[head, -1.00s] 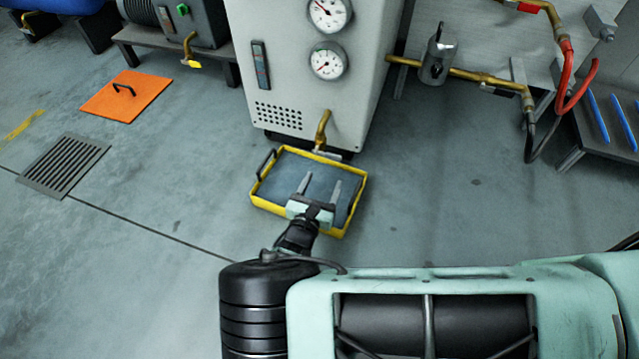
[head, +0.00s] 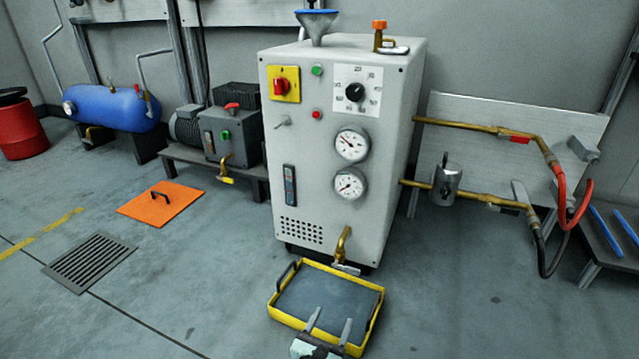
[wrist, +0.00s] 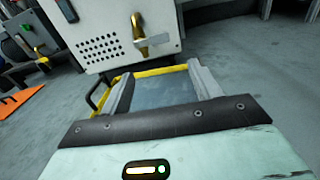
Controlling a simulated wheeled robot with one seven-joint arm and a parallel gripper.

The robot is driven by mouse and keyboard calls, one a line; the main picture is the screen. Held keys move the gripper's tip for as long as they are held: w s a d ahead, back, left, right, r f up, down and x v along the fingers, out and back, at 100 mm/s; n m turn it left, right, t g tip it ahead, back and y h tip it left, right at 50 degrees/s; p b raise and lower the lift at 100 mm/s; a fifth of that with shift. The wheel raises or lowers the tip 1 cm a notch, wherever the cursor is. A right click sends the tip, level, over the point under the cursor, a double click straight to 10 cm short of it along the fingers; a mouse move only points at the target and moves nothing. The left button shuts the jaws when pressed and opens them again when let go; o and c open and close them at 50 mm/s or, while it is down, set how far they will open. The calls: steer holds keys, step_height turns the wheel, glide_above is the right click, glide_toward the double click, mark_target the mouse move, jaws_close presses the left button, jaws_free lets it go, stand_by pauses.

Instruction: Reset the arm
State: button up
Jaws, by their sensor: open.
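My gripper (head: 330,324) shows at the bottom of the head view, its two grey fingers apart with nothing between them. Only the gripper's front end is in that view; the rest of my arm is out of the frame. In the wrist view its fingers (wrist: 163,88) reach forward, spread wide and empty. They appear over the near part of a yellow-rimmed tray (head: 377,316) on the floor. I cannot tell the height between fingers and tray.
A grey cabinet (head: 310,190) with gauges and a brass drain tap (head: 343,243) stands behind the tray. Brass pipes and red and black hoses (head: 566,200) are at right. An orange cover (head: 160,203) and a floor grate (head: 90,262) lie left.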

steer(key=s+d+r+m+g+y+p, duration=0.4)
steer(key=s+r+m, duration=0.4)
steer(key=r, duration=0.8)
steer(key=s+d+r+m+g+y+p, duration=0.1)
steer(key=s+d+r+m+g+p, duration=0.25)
steer(key=s+r+m+g, duration=0.8)
steer(key=s+d+r+m+g+y+p, duration=0.1)
steer(key=s+d+r+m+y+p, duration=0.3)
steer(key=r, duration=1.5)
step_height(320, 180, up, 38)
steer(key=a+h+p, duration=0.1)
steer(key=p, duration=3.7)
